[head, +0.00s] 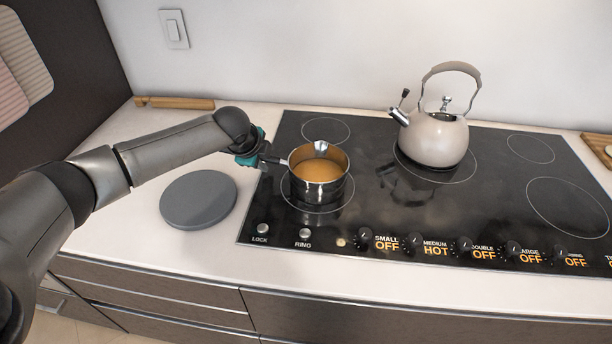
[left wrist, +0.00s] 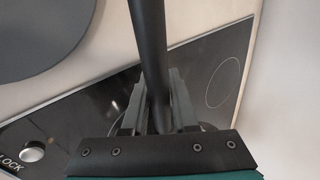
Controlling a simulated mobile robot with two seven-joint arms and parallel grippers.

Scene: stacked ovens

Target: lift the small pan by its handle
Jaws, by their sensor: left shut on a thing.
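The small pan (head: 318,185) is a steel pot with an orange-brown liquid in it, at the left of the cooktop in the head view. Its dark handle points left to my left gripper (head: 262,160). In the left wrist view the handle (left wrist: 148,40) runs between the two fingers of my left gripper (left wrist: 157,105), which is shut on it. The pan looks upright over the left front ring; I cannot tell whether it touches the glass. The pan's bowl is mostly hidden in the left wrist view. My right gripper is not in view.
A round grey disc (head: 198,199) lies on the counter left of the cooktop (head: 380,225). A beige kettle (head: 436,138) stands on a back ring. Knobs line the front edge. A wooden piece (head: 175,103) lies by the wall. The right part of the cooktop is clear.

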